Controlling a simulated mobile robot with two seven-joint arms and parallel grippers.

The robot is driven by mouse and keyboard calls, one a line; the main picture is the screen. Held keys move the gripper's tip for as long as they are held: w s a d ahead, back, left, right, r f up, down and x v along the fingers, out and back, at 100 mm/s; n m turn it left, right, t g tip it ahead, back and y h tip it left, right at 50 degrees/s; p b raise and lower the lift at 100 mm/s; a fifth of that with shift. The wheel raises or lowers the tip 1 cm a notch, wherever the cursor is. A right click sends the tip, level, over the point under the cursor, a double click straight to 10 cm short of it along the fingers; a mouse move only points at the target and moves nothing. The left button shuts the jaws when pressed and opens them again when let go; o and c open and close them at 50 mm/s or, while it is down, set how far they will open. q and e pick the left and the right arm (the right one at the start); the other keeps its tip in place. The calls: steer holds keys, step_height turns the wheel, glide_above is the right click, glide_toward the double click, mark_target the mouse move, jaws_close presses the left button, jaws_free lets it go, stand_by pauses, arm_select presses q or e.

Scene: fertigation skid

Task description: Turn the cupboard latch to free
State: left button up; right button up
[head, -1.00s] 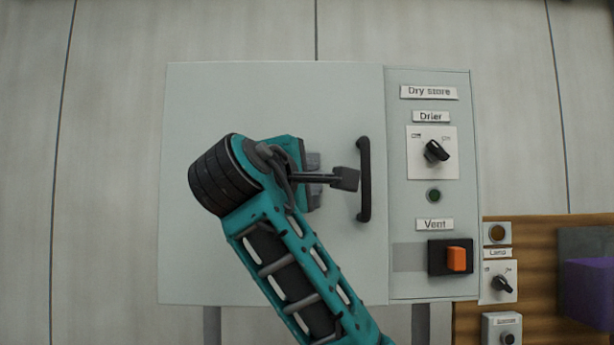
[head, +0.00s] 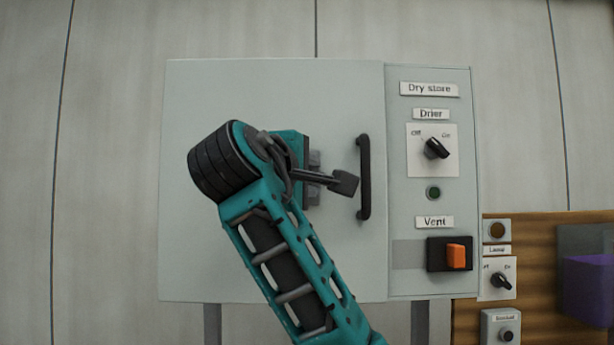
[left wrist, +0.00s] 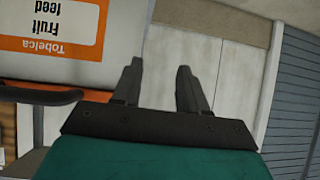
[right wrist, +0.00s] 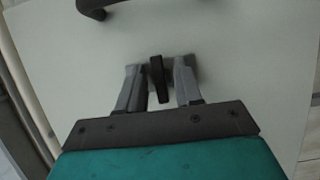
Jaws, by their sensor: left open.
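The cupboard (head: 270,85) is a pale grey box on the wall with a dark bar handle (head: 365,178) on its door. The latch (right wrist: 158,80) is a dark narrow lever on the door, seen between the fingers in the right wrist view. My right gripper (right wrist: 158,85) is open, one finger on each side of the latch, with thin gaps showing. In the head view my right arm hides the latch, and the gripper is at the door left of the handle. My left gripper (left wrist: 160,85) is open and empty, and out of the head view.
Right of the door is a panel with a Drier knob (head: 435,148), a green lamp (head: 433,193) and an orange Vent switch (head: 456,257). A wooden board with smaller controls and a purple box (head: 588,288) is lower right. A container labelled Fruit feed (left wrist: 70,30) is near my left gripper.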

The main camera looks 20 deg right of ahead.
steer(key=shift+b+v, duration=1.05)
steer(key=shift+v, duration=5.4)
steer(key=shift+f, duration=0.1)
